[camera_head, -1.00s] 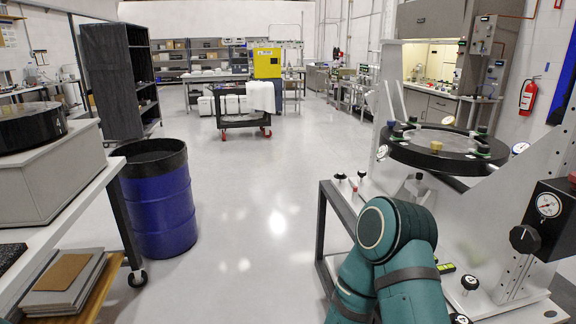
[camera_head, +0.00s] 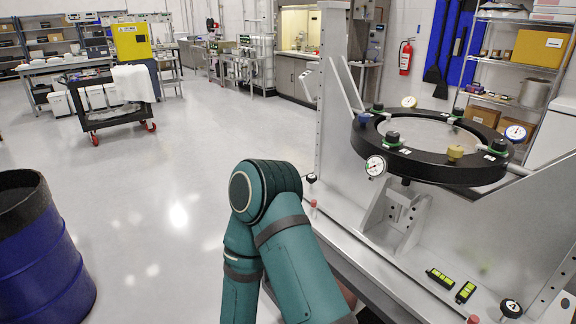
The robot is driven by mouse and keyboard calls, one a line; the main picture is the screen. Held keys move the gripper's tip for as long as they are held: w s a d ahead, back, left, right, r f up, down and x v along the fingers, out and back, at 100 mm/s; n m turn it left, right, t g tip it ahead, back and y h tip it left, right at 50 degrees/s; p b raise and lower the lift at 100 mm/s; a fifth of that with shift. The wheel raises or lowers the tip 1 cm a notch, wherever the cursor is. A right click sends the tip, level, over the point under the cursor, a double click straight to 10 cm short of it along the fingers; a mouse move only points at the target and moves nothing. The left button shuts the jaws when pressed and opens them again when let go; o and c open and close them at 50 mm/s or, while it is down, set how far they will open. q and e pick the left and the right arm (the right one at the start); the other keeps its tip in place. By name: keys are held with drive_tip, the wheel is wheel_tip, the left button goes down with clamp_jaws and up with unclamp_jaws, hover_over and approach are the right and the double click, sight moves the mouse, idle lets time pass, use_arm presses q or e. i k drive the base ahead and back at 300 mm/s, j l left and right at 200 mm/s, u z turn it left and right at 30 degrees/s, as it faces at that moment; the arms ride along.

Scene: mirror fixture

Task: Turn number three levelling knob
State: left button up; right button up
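The mirror fixture stands on the right, with a black ring (camera_head: 430,168) around a round mirror (camera_head: 425,133) on a metal bracket above a light grey base plate (camera_head: 385,262). A black knob with a white marked top (camera_head: 511,308) is at the base plate's near right corner. Another dark knob (camera_head: 311,178) is at its far left corner. I cannot read a number three on either. A teal arm of mine rises beside the plate's left edge. Its hand end is not visible, and neither gripper is in view.
Two small levels with yellow-green vials (camera_head: 440,278) (camera_head: 465,292) lie on the plate. Dial gauges (camera_head: 375,166) surround the ring. A tall metal upright (camera_head: 331,100) stands behind. A blue drum (camera_head: 40,250) is at left; the floor between is clear.

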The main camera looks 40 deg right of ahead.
sight(311, 178)
drive_tip(key=i, duration=1.5)
drive_tip(key=i+z, duration=0.15)
drive_tip(key=z, duration=0.25)
drive_tip(key=i+z, duration=0.15)
drive_tip(key=z, duration=0.25)
drive_tip(key=i+j+z, duration=0.15)
drive_tip(key=z, duration=1.85)
